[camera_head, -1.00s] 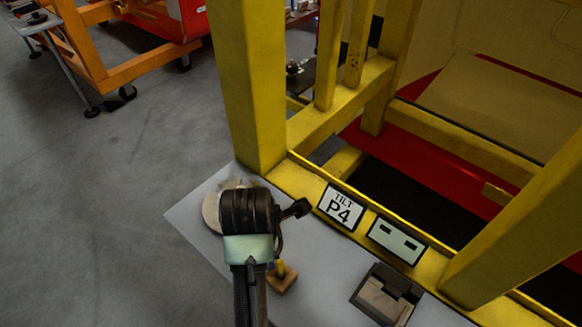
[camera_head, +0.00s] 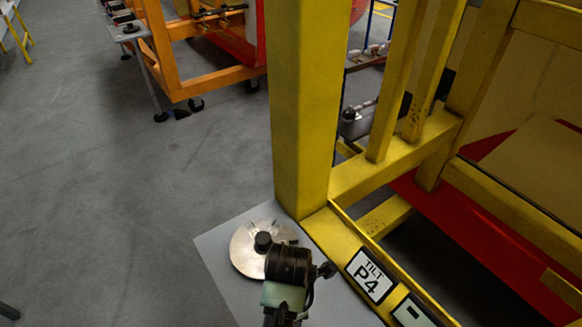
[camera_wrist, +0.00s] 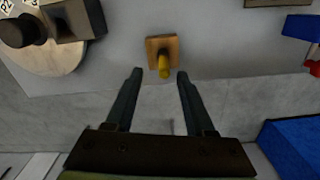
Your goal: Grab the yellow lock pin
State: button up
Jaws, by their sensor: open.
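The yellow lock pin (camera_wrist: 164,64) stands on a small square wooden base (camera_wrist: 161,45) on a grey surface, in the upper middle of the wrist view. My gripper (camera_wrist: 159,73) is open, with its two dark fingers apart and nothing between them. In the picture the fingertips lie just below the wooden base, one to either side of the pin's end. I cannot tell how far above the pin they are. The pin does not show in the head view now.
A round metal disc (camera_head: 243,252) with a black knob (camera_head: 263,242) sits on the grey plate (camera_head: 220,268). Yellow frame posts (camera_head: 301,110) and a "TILT P4" label (camera_head: 370,276) stand beside it. Blue objects (camera_wrist: 292,145) show at the wrist view's right.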

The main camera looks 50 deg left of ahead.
jog(key=f, duration=0.1)
jog(key=f+p, duration=0.1)
jog(key=f, duration=0.3)
jog(key=shift+s+d+f+p, duration=0.1)
jog(key=shift+d+p, duration=0.2)
jog(key=shift+p, duration=0.1)
grip_shut()
